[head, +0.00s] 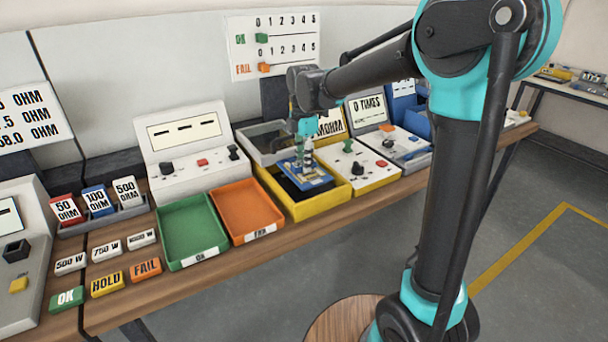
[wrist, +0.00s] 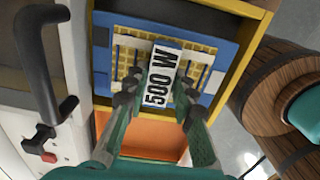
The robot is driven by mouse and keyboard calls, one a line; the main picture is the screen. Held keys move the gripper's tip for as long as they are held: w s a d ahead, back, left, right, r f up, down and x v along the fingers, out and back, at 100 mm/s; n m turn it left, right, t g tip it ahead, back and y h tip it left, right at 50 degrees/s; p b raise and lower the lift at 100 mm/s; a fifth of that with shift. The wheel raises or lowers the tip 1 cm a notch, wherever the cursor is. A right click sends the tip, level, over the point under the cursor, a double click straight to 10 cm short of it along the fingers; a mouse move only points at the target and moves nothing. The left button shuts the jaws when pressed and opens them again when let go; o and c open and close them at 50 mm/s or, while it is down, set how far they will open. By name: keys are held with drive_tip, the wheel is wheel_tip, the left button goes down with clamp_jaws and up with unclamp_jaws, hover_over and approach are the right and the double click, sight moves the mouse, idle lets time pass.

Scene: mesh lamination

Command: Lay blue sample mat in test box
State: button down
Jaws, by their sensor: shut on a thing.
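The blue sample mat (head: 318,182) has a yellow grid and white bands and is over the opening of the yellow test box (head: 322,212). The box's dark inside shows beside it. In the wrist view the mat (wrist: 218,45) lies within or just above the yellow rim (wrist: 247,48); I cannot tell whether it touches the box floor. My gripper (head: 302,152) is above the mat, pointing down. In the wrist view its fingers (wrist: 161,88) are closed on the white tag marked 500 W (wrist: 160,75) at the mat's middle. The fingers hide part of the mat.
An orange tray (head: 247,208) and a green tray (head: 192,229) stand left of the box. A white-and-yellow control panel (head: 372,175) with knobs stands close on its right. A grey tray (head: 260,137) is behind. Labelled blocks lie at the left.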

sight(303, 174)
drive_tip(key=shift+f, duration=2.45)
drive_tip(key=shift+f, duration=0.1)
drive_tip(key=c, duration=1.3)
unclamp_jaws()
drive_tip(key=shift+o, duration=0.2)
wheel_tip(303, 174, up, 12)
drive_tip(key=shift+r, duration=0.1)
